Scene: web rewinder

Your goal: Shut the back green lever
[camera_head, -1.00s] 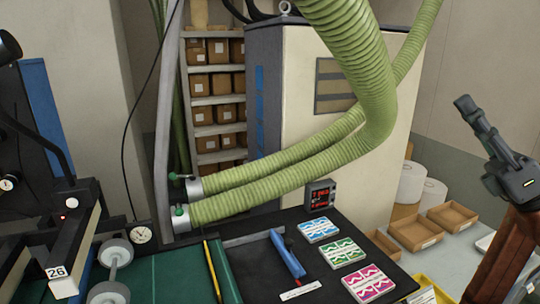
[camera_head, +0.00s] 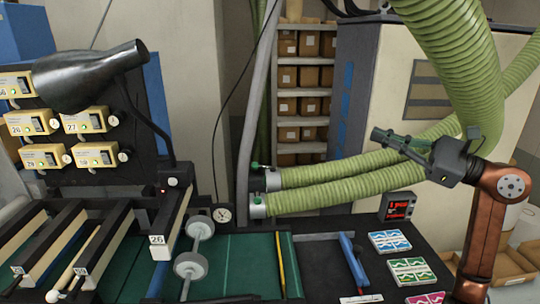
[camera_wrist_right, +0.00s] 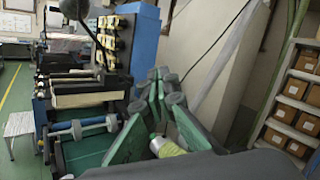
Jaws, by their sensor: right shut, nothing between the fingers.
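The back green lever (camera_head: 255,166) is a small green knob on a dark stem at the grey collar (camera_head: 272,179) of the rear hose. It sticks out left of the collar. The front green lever (camera_head: 257,200) sits against the collar of the front hose, just below. My right gripper (camera_head: 377,135) is shut and empty. In the head view it appears in front of the green hoses, right of both levers and apart from them. Its fingers (camera_wrist_right: 155,88) fill the middle of the wrist view, where a collared hose end (camera_wrist_right: 166,148) shows below them. My left gripper is out of view.
Thick green hoses (camera_head: 350,177) run right from the collars and rise overhead. A grey upright pole (camera_head: 257,100) stands beside the collars. A red-display box (camera_head: 397,207) and coloured label cards (camera_head: 389,241) lie on the dark table. Yellow-fronted units (camera_head: 84,121) are at left.

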